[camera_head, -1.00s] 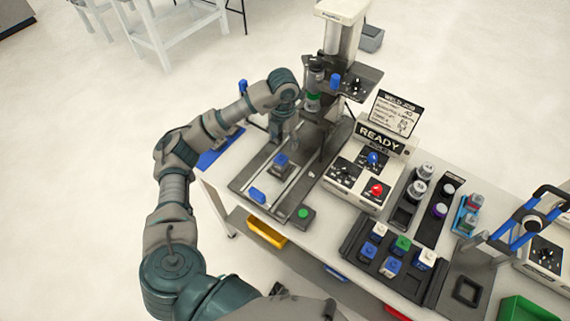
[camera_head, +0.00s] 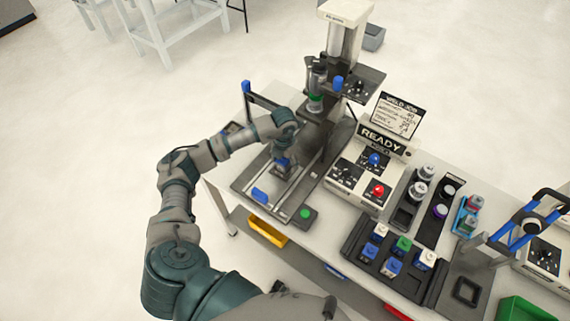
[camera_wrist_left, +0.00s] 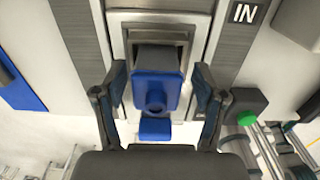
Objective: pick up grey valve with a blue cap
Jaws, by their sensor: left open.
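The grey valve with a blue cap sits in the slide fixture. In the left wrist view its grey body (camera_wrist_left: 158,58) and blue cap (camera_wrist_left: 155,92) lie between the two fingers. My left gripper (camera_wrist_left: 160,76) is open, with one finger on each side of the valve and a small gap visible. In the head view my left gripper (camera_head: 284,158) is over the fixture and mostly hides the valve. My right gripper is not in view.
A blue handle (camera_head: 260,194) sits at the fixture's near end, beside a green button (camera_head: 305,213). The press column (camera_head: 330,110) stands behind. The control box (camera_head: 360,180) and a black tray (camera_head: 350,245) of several capped parts lie to the right.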

